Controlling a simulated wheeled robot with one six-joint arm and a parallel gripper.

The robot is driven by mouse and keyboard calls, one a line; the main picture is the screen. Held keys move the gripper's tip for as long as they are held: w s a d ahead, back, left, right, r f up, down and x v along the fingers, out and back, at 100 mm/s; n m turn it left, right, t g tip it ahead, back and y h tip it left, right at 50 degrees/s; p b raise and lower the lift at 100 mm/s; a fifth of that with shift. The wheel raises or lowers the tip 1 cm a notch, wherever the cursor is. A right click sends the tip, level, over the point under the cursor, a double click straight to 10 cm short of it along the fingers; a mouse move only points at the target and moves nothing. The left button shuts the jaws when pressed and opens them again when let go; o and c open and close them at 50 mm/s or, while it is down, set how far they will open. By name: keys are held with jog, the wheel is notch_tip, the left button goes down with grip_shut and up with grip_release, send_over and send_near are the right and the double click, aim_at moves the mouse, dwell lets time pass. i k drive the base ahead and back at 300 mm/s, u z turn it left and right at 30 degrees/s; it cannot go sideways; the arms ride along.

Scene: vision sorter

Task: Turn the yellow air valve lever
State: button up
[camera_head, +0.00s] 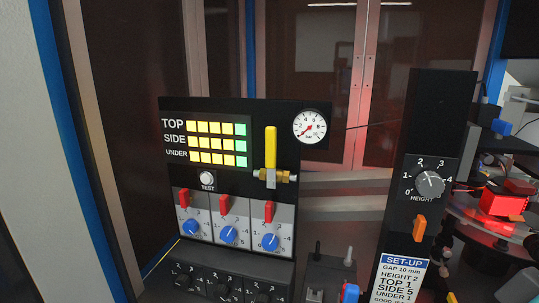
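The yellow air valve lever (270,148) stands upright on the right part of a black control panel (312,158). Its lower end meets a brass valve body (270,176) with a fitting on each side. A round white pressure gauge (310,126) marked in bar sits up and right of the lever; its red needle points to the lower left, near the low end of the scale. My gripper is not in view.
Left of the lever are rows of yellow and green lights (216,144), a white TEST button (206,179) and red switches above blue knobs (228,235). A black post with a HEIGHT dial (430,182) and a set-up card (399,279) stands right.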

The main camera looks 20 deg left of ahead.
aim_at(271, 131)
jog(key=k, duration=1.1)
jog(key=u, duration=0.65)
jog(key=i, duration=0.7)
jog(key=u, duration=0.5)
